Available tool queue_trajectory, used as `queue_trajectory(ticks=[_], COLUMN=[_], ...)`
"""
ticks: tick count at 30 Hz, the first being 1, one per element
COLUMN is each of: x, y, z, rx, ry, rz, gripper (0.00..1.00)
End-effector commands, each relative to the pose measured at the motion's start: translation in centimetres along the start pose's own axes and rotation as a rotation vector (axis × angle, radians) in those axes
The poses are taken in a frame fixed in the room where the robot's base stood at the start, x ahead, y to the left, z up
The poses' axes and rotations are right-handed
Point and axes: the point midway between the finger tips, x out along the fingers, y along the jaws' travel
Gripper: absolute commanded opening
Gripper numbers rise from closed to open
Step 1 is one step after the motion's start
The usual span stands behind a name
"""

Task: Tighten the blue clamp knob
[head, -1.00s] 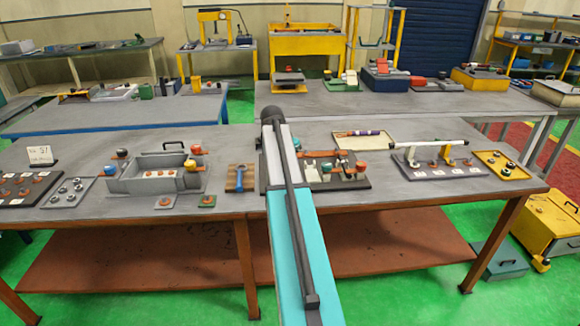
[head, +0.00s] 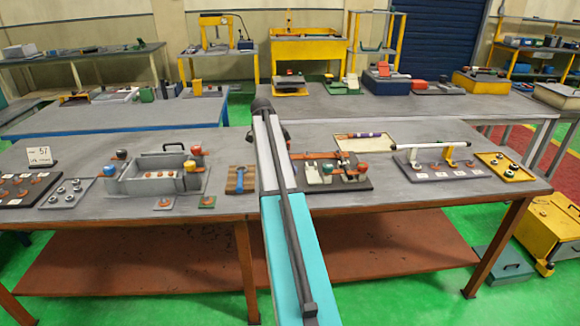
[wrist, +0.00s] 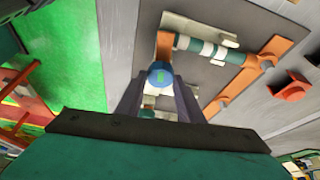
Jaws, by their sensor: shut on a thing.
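The blue clamp knob (wrist: 159,73) sits between the fingertips of my gripper (wrist: 158,88) in the wrist view, and the gripper is shut on it. The knob is at one end of the clamp fixture, beside an orange bracket (wrist: 164,46). A green and white banded rod (wrist: 208,48) runs from there to a second orange bracket (wrist: 262,56). In the head view the dark fixture base (head: 362,185) stands on the bench just right of my arm. My arm hides the blue knob and the gripper there.
A blue wrench on a wooden block (head: 240,180) lies left of my arm. A grey box with coloured knobs (head: 155,175) stands further left. A plate with a white rod (head: 440,165) and a yellow tray (head: 505,166) are to the right.

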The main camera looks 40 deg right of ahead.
Motion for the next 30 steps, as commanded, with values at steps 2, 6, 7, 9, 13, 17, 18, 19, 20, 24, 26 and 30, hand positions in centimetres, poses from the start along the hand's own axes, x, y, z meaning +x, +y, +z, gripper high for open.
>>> queue_trajectory(ticks=[2,6,7,9,13,17,18,19,20,24,26,30], x=[-0.48,-0.49,-0.50,-0.50,-0.50,-0.48,-0.44,-0.40,-0.36,-0.23,-0.19,-0.26], y=[-0.47,-0.42,-0.41,-0.40,-0.39,-0.39,-0.36,-0.33,-0.31,-0.21,-0.18,-0.14], z=[-0.18,-0.18,-0.18,-0.17,-0.16,-0.15,-0.14,-0.12,-0.11,-0.06,-0.05,-0.02], rx=[0.015,0.028,0.028,0.029,0.027,0.027,0.026,0.026,0.026,0.026,0.025,0.025], ry=[0.004,0.003,0.003,0.003,0.003,0.003,0.002,0.002,0.002,0.001,0.001,0.000], rz=[-0.008,-0.002,-0.002,-0.002,-0.002,-0.002,0.000,0.001,0.001,0.005,0.005,0.007], gripper=[0.12,0.12,0.12,0.12,0.12,0.42,0.49,0.53,0.53,0.53,0.53,0.53])
